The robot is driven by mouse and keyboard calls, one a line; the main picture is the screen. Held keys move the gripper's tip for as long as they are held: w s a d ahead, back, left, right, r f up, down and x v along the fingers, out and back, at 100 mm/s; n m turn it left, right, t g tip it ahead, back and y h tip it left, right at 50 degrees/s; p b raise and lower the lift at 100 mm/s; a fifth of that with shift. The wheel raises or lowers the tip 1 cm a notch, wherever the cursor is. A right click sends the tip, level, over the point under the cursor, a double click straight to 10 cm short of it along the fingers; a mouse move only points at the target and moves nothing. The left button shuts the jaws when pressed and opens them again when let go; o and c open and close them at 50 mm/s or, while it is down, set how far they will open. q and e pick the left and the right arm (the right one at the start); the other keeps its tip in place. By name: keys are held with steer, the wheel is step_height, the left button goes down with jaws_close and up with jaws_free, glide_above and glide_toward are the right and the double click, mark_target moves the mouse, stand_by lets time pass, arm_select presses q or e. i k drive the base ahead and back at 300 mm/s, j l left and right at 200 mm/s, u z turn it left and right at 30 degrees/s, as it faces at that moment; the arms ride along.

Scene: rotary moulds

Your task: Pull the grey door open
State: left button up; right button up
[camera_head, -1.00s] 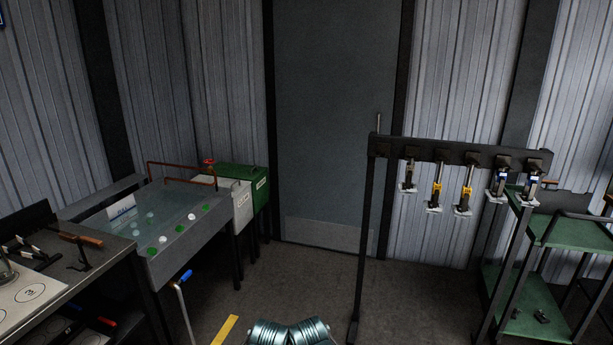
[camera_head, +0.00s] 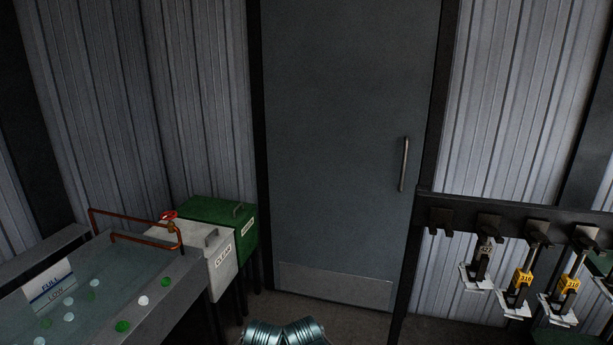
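The grey door (camera_head: 335,140) stands shut in its dark frame straight ahead in the head view. A vertical metal bar handle (camera_head: 404,164) is on its right side, a little above the rack's top bar. A paler kick plate (camera_head: 335,286) runs across the door's foot. Neither of my grippers is in view.
A dark rack (camera_head: 520,208) with hanging tools stands right of the door, its post overlapping the door's lower right edge. A water tank (camera_head: 170,290) with a copper pipe, a white bin (camera_head: 222,258) and a green bin (camera_head: 225,215) stand at left. Floor shows between them.

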mark_target(347, 83)
steer(key=i+j, duration=0.1)
steer(key=i, duration=2.85)
steer(key=l+z, duration=0.1)
steer(key=z, duration=1.45)
